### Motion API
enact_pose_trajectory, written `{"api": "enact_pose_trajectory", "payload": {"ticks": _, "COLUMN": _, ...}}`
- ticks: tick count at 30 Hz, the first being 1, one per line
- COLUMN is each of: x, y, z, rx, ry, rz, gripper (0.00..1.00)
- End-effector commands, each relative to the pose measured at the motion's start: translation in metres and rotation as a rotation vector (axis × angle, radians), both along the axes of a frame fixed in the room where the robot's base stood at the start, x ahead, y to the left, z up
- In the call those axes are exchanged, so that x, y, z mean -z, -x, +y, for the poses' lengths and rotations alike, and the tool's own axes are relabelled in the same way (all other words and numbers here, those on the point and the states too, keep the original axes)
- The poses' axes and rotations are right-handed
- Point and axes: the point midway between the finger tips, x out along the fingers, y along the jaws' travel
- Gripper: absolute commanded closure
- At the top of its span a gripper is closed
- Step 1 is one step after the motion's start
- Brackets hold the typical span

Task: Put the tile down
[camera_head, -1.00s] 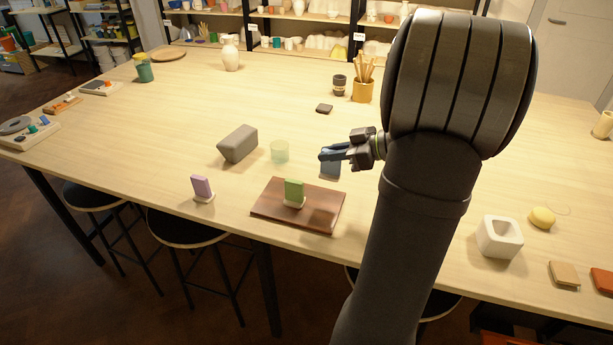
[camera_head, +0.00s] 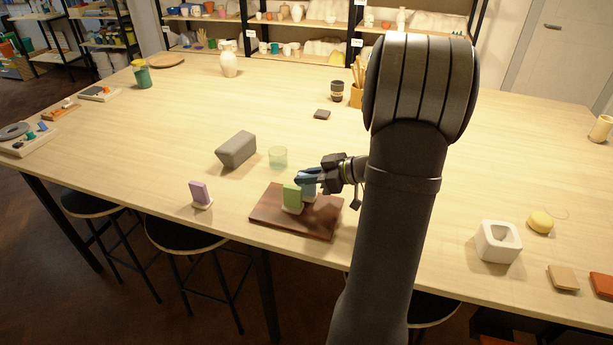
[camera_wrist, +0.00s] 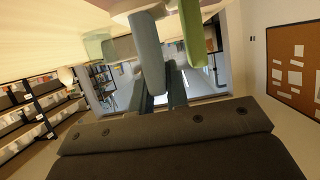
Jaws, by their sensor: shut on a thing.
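My gripper (camera_head: 312,178) is shut on a blue tile (camera_head: 309,188), held upright over the back part of a dark brown board (camera_head: 275,213). A green tile (camera_head: 292,195) stands upright on the board just in front and left of it, partly covering it. A pale base shows low by the blue tile; I cannot tell whether the tile rests in it. In the wrist view the blue tile (camera_wrist: 147,52) and green tile (camera_wrist: 192,32) hang side by side with a small gap, with pale bases at the top edge.
A purple tile (camera_head: 200,193) stands in a pale base left of the board. A grey block (camera_head: 236,149) and a greenish clear cup (camera_head: 278,156) stand behind the board. A white square pot (camera_head: 498,241) and a yellow sponge-like piece (camera_head: 540,222) lie right.

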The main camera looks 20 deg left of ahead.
Motion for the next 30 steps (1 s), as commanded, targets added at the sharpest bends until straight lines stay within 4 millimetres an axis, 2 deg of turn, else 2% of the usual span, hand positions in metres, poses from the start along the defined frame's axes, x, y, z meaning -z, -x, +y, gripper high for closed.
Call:
{"api": "enact_pose_trajectory", "payload": {"ticks": 12, "x": 0.012, "y": 0.000, "z": 0.000, "rx": 0.000, "ry": 0.000, "rz": 0.000, "gripper": 1.00}}
{"api": "enact_pose_trajectory", "payload": {"ticks": 13, "x": 0.011, "y": 0.000, "z": 0.000, "rx": 0.000, "ry": 0.000, "rz": 0.000, "gripper": 0.80}}
{"api": "enact_pose_trajectory", "payload": {"ticks": 14, "x": 0.011, "y": 0.000, "z": 0.000, "rx": 0.000, "ry": 0.000, "rz": 0.000, "gripper": 0.77}}
{"api": "enact_pose_trajectory", "payload": {"ticks": 23, "x": 0.010, "y": 0.000, "z": 0.000, "rx": 0.000, "ry": 0.000, "rz": -0.001, "gripper": 0.77}}
{"api": "enact_pose_trajectory", "payload": {"ticks": 27, "x": -0.002, "y": 0.000, "z": 0.000, "rx": 0.000, "ry": 0.000, "rz": -0.003, "gripper": 0.77}}
{"api": "enact_pose_trajectory", "payload": {"ticks": 30, "x": -0.008, "y": -0.001, "z": -0.019, "rx": 0.005, "ry": 0.000, "rz": -0.003, "gripper": 0.77}}
